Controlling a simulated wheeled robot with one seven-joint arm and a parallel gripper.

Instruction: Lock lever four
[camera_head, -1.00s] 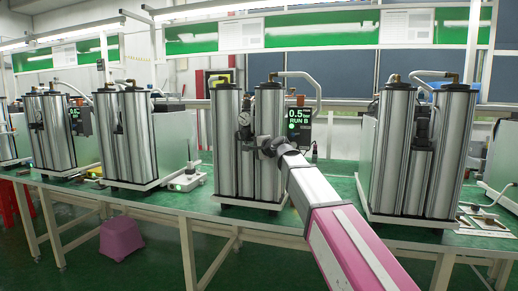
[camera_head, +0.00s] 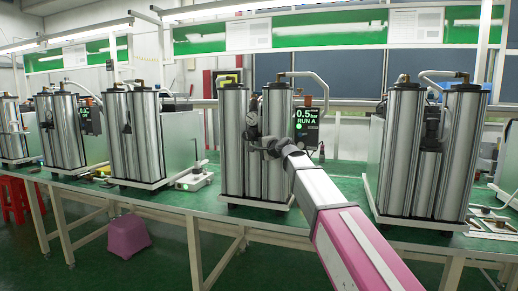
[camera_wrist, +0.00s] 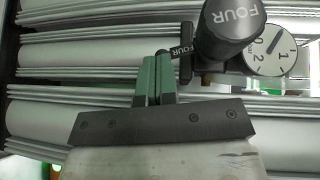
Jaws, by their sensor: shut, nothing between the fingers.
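In the head view, the middle sieve column unit (camera_head: 254,150) has silver columns, a small round gauge and a black display (camera_head: 307,124) reading 0.5 bar, RUN A. My gripper (camera_wrist: 160,57) is shut and empty, its green fingers together in front of the columns. In the wrist view, a small black lever (camera_wrist: 182,50) marked FOUR lies just right of the fingertips; I cannot tell whether they touch. A larger black knob (camera_wrist: 232,28) marked FOUR is above right, beside the white gauge (camera_wrist: 270,50). My arm hides part of the unit in the head view.
Another column unit (camera_head: 420,155) stands to the right on the green bench, and several more stand to the left. A small white device (camera_head: 193,179) sits left of the middle unit. A purple stool (camera_head: 127,236) is under the bench.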

